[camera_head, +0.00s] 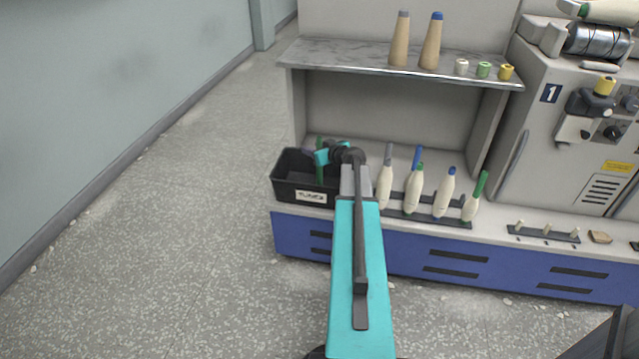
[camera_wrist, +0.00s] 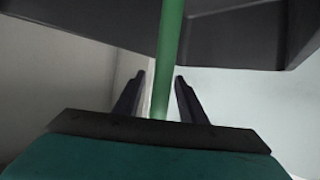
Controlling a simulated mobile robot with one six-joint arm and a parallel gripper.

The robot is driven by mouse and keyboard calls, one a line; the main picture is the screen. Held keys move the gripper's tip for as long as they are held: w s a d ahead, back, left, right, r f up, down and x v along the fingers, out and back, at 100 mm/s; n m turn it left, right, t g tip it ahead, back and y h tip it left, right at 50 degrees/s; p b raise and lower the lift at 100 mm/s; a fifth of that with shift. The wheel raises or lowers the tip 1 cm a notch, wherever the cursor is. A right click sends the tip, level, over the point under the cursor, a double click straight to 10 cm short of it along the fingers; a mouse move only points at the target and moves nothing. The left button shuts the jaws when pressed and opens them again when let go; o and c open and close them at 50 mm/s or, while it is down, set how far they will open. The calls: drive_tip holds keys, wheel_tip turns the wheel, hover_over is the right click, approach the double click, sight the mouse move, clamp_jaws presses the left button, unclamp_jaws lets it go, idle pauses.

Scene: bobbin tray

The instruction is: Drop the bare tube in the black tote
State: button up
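The bare tube is a thin green rod (camera_head: 320,173) standing roughly upright in the mouth of the black tote (camera_head: 282,183). In the wrist view the tube (camera_wrist: 167,60) runs between the two dark fingers of my gripper (camera_wrist: 160,80), with light gaps beside it, so the fingers look open around it. My gripper (camera_head: 308,151) is over the tote at the bench's left end. The tote also shows as dark walls (camera_wrist: 235,35) at the top of the wrist view. The tube's lower end is hidden, and I cannot tell whether it touches the tote floor.
Several wound bobbins (camera_head: 413,193) stand in a rack just right of the tote. The shelf (camera_head: 350,58) above holds two tan cones (camera_head: 399,40) and small spools. A machine (camera_head: 560,110) stands at the right. The floor (camera_head: 190,230) on the left is clear.

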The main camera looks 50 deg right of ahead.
drive_tip(key=shift+s, duration=0.1)
drive_tip(key=p+v, duration=0.1)
drive_tip(key=v, duration=1.2)
drive_tip(key=shift+s+a, duration=0.15)
drive_tip(key=shift+s, duration=0.2)
drive_tip(key=shift+r, duration=0.1)
idle(0.5)
